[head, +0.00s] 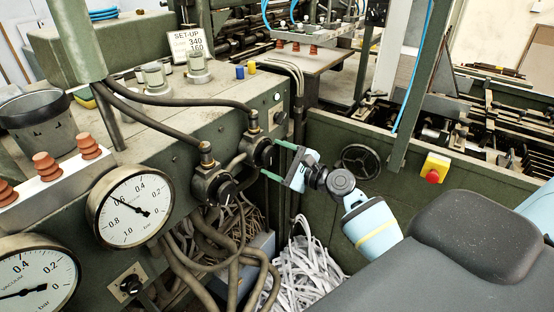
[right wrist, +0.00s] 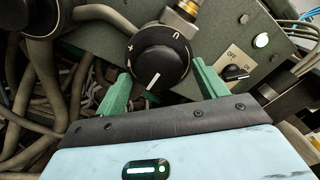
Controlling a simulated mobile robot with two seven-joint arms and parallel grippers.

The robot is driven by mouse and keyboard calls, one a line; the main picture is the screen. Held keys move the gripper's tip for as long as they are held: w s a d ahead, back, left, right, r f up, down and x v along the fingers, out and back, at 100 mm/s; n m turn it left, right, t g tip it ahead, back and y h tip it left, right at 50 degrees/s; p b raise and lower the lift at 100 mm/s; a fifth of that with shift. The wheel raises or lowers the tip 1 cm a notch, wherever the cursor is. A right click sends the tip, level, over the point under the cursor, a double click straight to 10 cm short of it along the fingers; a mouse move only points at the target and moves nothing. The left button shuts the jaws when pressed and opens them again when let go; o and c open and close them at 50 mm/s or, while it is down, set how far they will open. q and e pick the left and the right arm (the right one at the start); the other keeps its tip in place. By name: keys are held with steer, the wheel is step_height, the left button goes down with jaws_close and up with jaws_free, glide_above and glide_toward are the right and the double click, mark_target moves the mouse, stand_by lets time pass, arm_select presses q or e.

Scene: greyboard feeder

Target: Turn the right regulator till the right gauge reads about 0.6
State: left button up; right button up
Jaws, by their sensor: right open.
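The right gauge (head: 131,206) is a round white dial; its needle points up and left, close to the 0.6 mark. The right regulator (head: 262,153) has a black round knob on the green machine's front. It also shows in the right wrist view (right wrist: 160,62), its white line pointing down and slightly left. My right gripper (head: 273,161) is open, its green fingers pointing at the knob. In the right wrist view the fingertips (right wrist: 160,82) stand either side of the knob's lower part, apparently with small gaps. My left gripper is not in view.
The left regulator (head: 213,186) sits close by, with hoses (head: 230,245) hanging below. The left gauge (head: 36,277) is cut off by the picture edge. A small black switch (right wrist: 235,72) and a lit white lamp (right wrist: 261,40) are right of the knob.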

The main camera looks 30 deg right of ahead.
steer(key=shift+s, duration=0.1)
steer(key=v, duration=0.7)
steer(key=shift+s+d+b, duration=0.15)
steer(key=shift+s+b, duration=0.15)
steer(key=shift+b, duration=0.15)
steer(key=shift+f, duration=0.1)
steer(key=s+a+f+n+g+h, duration=0.2)
steer(key=s+a+f+n, duration=0.25)
steer(key=f, duration=0.55)
steer(key=s+a+f+n+g+h, duration=0.1)
steer(key=s+a+f+n+g, duration=0.15)
steer(key=s+f+n, duration=0.55)
steer(key=s+a+f+n+g+h, duration=0.1)
steer(key=s+a+f+n, duration=0.4)
steer(key=s, duration=0.3)
steer(key=s+a+f+n+g, duration=0.2)
steer(key=s+a+f+n, duration=0.4)
steer(key=s+n, duration=0.1)
steer(key=shift+s+f+n+h, duration=0.35)
steer(key=shift+s+h, duration=0.05)
steer(key=shift+s, duration=0.15)
stand_by(0.9)
